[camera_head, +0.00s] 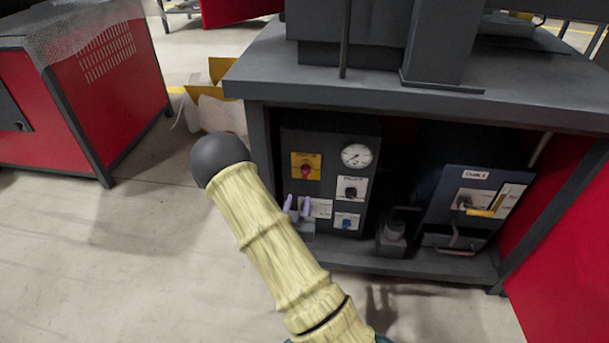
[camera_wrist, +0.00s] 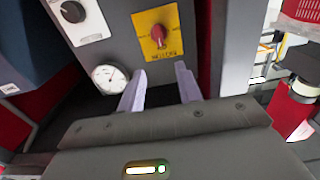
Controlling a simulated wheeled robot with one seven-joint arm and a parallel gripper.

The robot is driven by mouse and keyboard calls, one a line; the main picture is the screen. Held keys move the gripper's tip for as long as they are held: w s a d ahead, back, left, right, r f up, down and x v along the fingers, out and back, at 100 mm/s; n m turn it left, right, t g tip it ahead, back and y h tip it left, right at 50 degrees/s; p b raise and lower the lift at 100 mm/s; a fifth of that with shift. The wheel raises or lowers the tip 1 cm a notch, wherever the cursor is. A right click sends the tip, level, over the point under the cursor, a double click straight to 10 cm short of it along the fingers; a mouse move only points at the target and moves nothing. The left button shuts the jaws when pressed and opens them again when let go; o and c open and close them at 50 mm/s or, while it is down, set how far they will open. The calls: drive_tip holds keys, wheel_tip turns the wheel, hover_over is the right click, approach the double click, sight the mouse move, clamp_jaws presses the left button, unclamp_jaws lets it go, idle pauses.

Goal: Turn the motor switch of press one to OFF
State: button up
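A dark control box (camera_head: 330,140) stands on the shelf under the press table. It carries a yellow plate (camera_head: 297,158) with a red rotary knob (camera_head: 305,171), a white plate with a black knob (camera_head: 351,191) and a small blue-framed switch (camera_head: 347,221). Their labels are too small to read, so I cannot tell which is the motor switch. My gripper (camera_head: 297,203) is in front of the box, below the yellow plate. In the wrist view my gripper (camera_wrist: 161,70) has its two pale fingers apart and empty, pointing toward the red knob (camera_wrist: 158,36) without touching it.
A round gauge (camera_head: 356,155) sits right of the yellow plate. A second blue-grey unit (camera_head: 474,210) with a yellow handle stands at the shelf's right. The table top (camera_head: 350,85) overhangs the box. A red cabinet (camera_head: 100,90) stands left; floor (camera_head: 110,260) is clear.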

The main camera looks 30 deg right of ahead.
sight(305, 171)
drive_tip(key=b+x, duration=0.4)
drive_tip(key=x, duration=0.9)
drive_tip(key=c, duration=0.6)
